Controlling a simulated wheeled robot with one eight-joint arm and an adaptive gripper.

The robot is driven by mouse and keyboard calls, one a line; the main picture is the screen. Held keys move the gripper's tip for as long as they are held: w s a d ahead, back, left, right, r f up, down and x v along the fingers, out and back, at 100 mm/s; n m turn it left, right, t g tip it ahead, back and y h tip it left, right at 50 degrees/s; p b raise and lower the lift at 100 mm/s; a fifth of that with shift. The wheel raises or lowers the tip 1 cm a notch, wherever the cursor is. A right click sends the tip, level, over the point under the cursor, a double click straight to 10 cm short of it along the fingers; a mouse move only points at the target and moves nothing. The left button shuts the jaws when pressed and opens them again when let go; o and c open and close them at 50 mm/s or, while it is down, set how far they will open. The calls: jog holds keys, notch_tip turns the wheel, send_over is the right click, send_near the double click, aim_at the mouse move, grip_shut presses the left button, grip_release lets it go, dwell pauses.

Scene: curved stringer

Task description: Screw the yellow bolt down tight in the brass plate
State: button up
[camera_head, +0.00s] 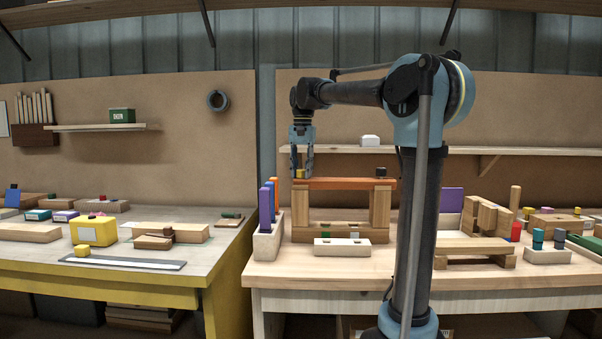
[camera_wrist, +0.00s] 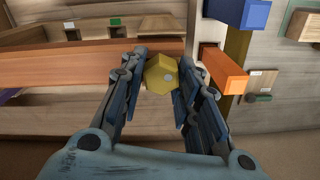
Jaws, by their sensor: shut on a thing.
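The yellow bolt (camera_wrist: 161,75) has a hexagonal head and sits between the fingertips of my gripper (camera_wrist: 163,82) in the wrist view. The gripper is shut on it. In the head view the gripper (camera_head: 302,172) points down at the left end of a raised orange-brown bar (camera_head: 350,184), with the yellow bolt (camera_head: 299,174) low between its fingers. The bar also shows in the wrist view (camera_wrist: 85,72), ending close by the bolt. I cannot make out a separate brass plate; the bolt's shank and its seat are hidden beneath the head.
The bar rests on wooden posts (camera_head: 380,207) over the right bench. Purple and orange uprights (camera_head: 266,205) stand in a pale block just left of it. A pale low block (camera_head: 342,248) lies in front. More blocks (camera_head: 485,218) crowd the bench at right.

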jog(key=m, duration=0.5)
jog(key=shift+s+d+f+m, duration=0.1)
jog(key=shift+m, duration=0.3)
grip_shut()
jog(key=o, duration=1.2)
grip_release()
notch_tip(320, 180, up, 12)
jog(key=shift+s, duration=0.1)
